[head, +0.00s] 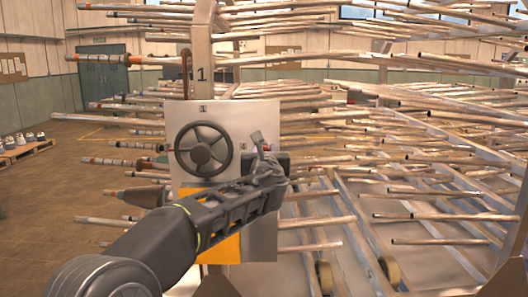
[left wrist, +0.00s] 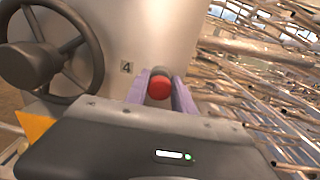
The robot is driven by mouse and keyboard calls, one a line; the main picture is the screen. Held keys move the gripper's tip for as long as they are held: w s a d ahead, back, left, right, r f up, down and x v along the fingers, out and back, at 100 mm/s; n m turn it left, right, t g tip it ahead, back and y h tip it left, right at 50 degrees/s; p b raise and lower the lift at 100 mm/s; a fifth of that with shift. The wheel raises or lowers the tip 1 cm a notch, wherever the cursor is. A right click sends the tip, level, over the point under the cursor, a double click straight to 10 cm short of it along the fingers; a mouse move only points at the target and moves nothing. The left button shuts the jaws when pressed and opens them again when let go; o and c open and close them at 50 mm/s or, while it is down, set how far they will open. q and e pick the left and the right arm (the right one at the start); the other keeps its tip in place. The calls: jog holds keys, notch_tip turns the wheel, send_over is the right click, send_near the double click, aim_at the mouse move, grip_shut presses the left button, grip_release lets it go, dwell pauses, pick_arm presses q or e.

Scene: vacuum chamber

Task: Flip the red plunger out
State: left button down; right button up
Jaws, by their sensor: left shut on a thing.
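The red plunger (left wrist: 159,87) shows its round red end in the left wrist view, with a dark part behind it. It sits between the two fingers of my left gripper (left wrist: 160,98), which is shut on it. My right gripper is in neither view.
A dark handwheel (head: 203,149) is mounted on the panel, left of my gripper; it also shows in the left wrist view (left wrist: 35,60). An orange patch (head: 226,247) is lower on the panel. Racks of long metal tubes (head: 430,165) crowd the right side.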

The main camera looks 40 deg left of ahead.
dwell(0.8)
pick_arm(q)
jog(key=shift+s+d+f, duration=0.1)
jog(key=shift+s+d, duration=0.05)
jog(key=shift+b+v, duration=0.55)
jog(key=shift+v, duration=0.45)
jog(key=c, duration=1.1)
grip_release()
jog(key=shift+s+d, duration=0.1)
jog(key=shift+s, duration=0.05)
jog(key=b+v, duration=0.1)
jog(key=v, duration=0.6)
jog(key=shift+s+d+b, duration=0.2)
jog(key=shift+s+b, duration=0.05)
jog(key=shift+b, duration=0.15)
